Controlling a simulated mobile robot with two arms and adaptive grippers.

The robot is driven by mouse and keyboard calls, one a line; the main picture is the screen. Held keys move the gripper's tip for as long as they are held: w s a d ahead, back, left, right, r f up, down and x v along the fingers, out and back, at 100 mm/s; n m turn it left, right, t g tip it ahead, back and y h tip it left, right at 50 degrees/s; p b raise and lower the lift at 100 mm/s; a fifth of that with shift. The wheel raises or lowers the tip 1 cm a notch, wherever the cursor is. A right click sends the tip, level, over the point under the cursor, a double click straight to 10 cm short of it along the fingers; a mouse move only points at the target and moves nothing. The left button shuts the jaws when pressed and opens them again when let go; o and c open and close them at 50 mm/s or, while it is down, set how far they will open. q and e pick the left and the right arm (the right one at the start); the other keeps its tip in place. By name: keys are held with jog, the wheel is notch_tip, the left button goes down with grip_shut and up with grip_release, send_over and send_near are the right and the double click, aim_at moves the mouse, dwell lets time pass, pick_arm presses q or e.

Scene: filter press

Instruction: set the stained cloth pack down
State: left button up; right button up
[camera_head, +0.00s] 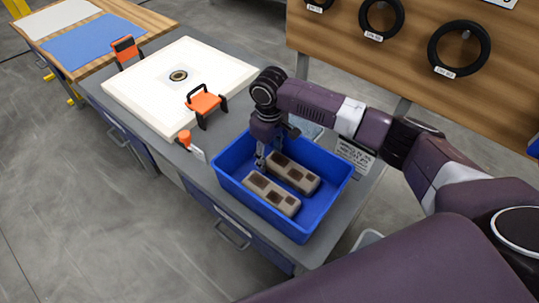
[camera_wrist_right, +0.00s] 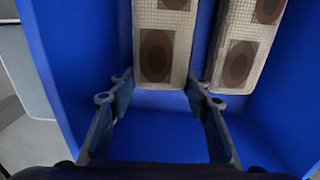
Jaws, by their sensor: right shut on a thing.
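Two long grey cloth packs with dark brown stains lie side by side in a blue bin (camera_head: 327,207). My right gripper (camera_head: 261,162) reaches down into the bin at their left ends. It is shut on the rear stained pack (camera_head: 293,173), which shows between the fingers in the right wrist view (camera_wrist_right: 160,45). The front pack (camera_head: 270,195) lies apart from it, and in the right wrist view it is at the right (camera_wrist_right: 240,45). The held pack is level and low in the bin; I cannot tell whether it touches the floor. My left gripper is not in view.
The bin stands at the near end of a grey bench. A white plate (camera_head: 150,90) with orange-handled clips (camera_head: 205,102) lies beyond it. A small sign (camera_head: 353,153) stands behind the bin. Black rings (camera_head: 459,48) hang on a wooden board at the back.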

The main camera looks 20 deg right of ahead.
jog(key=shift+f, duration=0.15)
jog(key=o, duration=0.9)
jog(key=shift+o, duration=0.2)
notch_tip(320, 180, up, 12)
jog(key=b, duration=0.1)
jog(key=shift+b, duration=0.35)
